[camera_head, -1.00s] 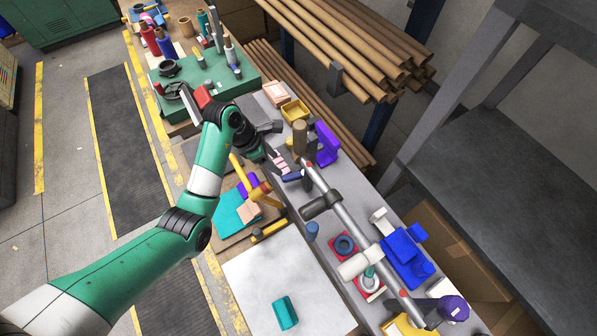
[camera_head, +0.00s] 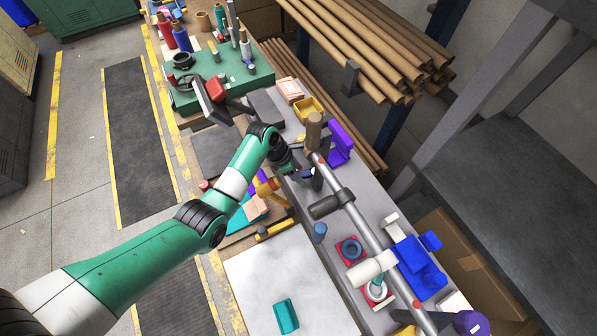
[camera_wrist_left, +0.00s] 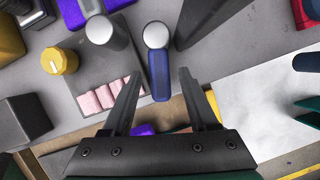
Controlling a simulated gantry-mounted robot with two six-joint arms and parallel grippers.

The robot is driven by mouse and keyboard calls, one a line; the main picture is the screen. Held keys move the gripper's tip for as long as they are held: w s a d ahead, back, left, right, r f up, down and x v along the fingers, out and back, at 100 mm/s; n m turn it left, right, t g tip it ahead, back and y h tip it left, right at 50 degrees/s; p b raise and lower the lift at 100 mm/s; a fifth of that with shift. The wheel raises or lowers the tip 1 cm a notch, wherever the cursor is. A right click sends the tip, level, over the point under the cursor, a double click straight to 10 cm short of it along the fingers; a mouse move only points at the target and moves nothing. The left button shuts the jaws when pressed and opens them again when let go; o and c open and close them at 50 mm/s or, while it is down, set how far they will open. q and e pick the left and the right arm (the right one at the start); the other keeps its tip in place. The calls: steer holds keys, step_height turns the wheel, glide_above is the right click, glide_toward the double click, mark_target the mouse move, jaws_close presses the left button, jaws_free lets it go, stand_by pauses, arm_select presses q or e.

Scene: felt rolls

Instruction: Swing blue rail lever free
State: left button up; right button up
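The blue lever (camera_wrist_left: 159,76) hangs from a round silver pivot (camera_wrist_left: 156,36) in the left wrist view. My left gripper (camera_wrist_left: 159,80) is open, with one finger on each side of the lever in the picture and a gap on both sides. I cannot tell whether the fingertips are level with it in depth. In the head view my left gripper (camera_head: 303,172) is at the upper end of the grey rail (camera_head: 367,231) and covers most of the lever. My right gripper is not in view.
Pink blocks (camera_wrist_left: 108,94) and a yellow knob (camera_wrist_left: 60,60) lie left of the lever. A dark post (camera_wrist_left: 203,20) stands close on its right. In the head view a wooden cylinder (camera_head: 313,130) and a purple bracket (camera_head: 340,143) stand near the rail end. A white sheet (camera_head: 265,275) is mostly clear.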

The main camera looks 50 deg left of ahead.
arm_select(q)
jaws_close()
stand_by(1.2)
